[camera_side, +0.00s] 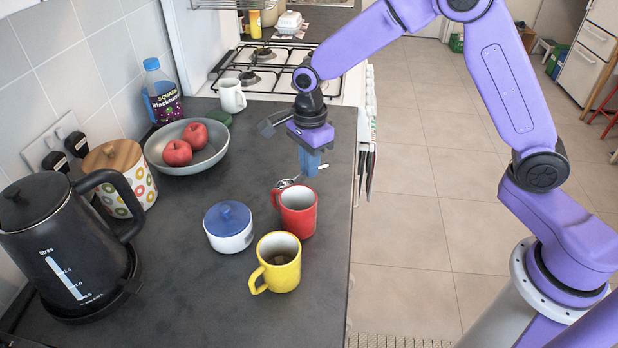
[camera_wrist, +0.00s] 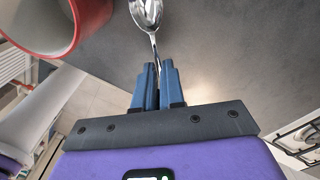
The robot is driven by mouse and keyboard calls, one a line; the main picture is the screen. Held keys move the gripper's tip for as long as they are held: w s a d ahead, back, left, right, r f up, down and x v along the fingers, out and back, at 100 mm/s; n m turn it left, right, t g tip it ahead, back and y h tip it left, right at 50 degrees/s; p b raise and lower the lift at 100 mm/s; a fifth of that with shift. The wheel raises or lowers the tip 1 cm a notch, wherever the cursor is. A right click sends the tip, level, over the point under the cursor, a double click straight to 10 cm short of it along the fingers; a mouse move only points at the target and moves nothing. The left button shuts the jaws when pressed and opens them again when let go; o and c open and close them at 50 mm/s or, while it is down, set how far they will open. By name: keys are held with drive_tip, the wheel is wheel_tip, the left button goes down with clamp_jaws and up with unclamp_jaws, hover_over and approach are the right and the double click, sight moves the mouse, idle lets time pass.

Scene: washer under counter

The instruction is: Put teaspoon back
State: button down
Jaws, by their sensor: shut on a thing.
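My gripper (camera_side: 309,172) points down over the right side of the dark counter, just behind the red mug (camera_side: 298,212). Its blue fingers, also in the wrist view (camera_wrist: 155,72), are shut on the handle of the metal teaspoon (camera_wrist: 147,14). The spoon lies roughly level, its bowl sticking out beyond the fingers near the mug's rim; in the side view its bowl (camera_side: 286,183) shows left of the fingers. I cannot tell whether it touches the counter. The red mug's open mouth (camera_wrist: 50,22) is left of the spoon in the wrist view.
A white pot with a blue lid (camera_side: 228,227) and a yellow mug (camera_side: 278,262) stand close in front. A bowl of apples (camera_side: 188,147), a patterned jar (camera_side: 119,180), a kettle (camera_side: 62,240), a bottle (camera_side: 162,92) and a white mug (camera_side: 231,95) stand farther left or back. The counter's right edge is close.

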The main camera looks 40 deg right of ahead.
drive_tip(key=shift+f, duration=2.05)
drive_tip(key=shift+f, duration=0.1)
drive_tip(key=c, duration=1.2)
unclamp_jaws()
drive_tip(key=shift+c, duration=0.2)
wheel_tip(320, 180, up, 11)
drive_tip(key=shift+r, duration=0.65)
